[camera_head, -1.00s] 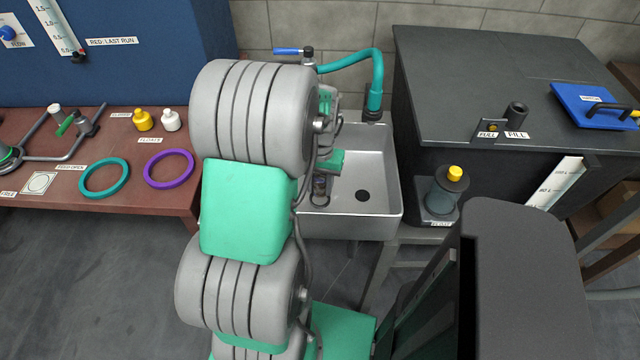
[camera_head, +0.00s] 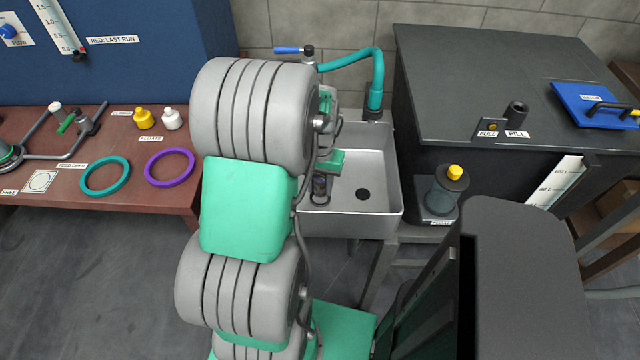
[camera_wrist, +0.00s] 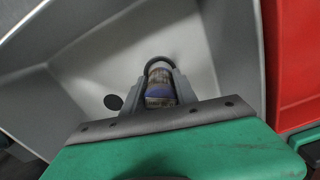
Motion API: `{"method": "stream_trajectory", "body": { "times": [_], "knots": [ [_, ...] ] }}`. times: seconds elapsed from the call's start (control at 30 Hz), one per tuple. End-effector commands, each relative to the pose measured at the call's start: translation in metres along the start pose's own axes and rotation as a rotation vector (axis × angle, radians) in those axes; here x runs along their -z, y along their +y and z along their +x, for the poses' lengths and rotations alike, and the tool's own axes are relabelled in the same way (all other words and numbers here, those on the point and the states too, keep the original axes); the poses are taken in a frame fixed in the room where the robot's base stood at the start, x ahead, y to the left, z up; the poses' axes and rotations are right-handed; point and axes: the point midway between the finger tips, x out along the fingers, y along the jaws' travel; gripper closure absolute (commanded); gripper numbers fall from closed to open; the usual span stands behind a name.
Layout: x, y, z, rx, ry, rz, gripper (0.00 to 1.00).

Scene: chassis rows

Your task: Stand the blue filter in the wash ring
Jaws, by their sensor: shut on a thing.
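The blue filter (camera_wrist: 160,88) is between the jaws of my gripper (camera_wrist: 157,95) in the wrist view. It has a brownish body with a blue band. My gripper is shut on it. The dark wash ring (camera_wrist: 158,61) shows as an arc just beyond the filter, on the sink floor side. In the head view the filter (camera_head: 320,184) looks dark and small, about upright, over the ring's place at the sink's left. My arm hides much of the gripper there. I cannot tell whether the filter's foot is inside the ring or above it.
The grey sink (camera_head: 385,190) surrounds the gripper, with a drain hole (camera_head: 362,194) to the right. A teal hose tap (camera_head: 376,85) hangs at the back. A dark cabinet (camera_head: 470,75) and a yellow-topped jar (camera_head: 447,190) stand right of the sink.

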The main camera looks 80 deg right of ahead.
Motion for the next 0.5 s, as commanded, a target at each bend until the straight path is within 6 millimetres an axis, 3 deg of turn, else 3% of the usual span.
{"method": "stream_trajectory", "body": {
  "times": [0.5],
  "knots": [
    [0.0,0.0,0.017,0.0,0.0,0.0,1.0]
  ]
}}
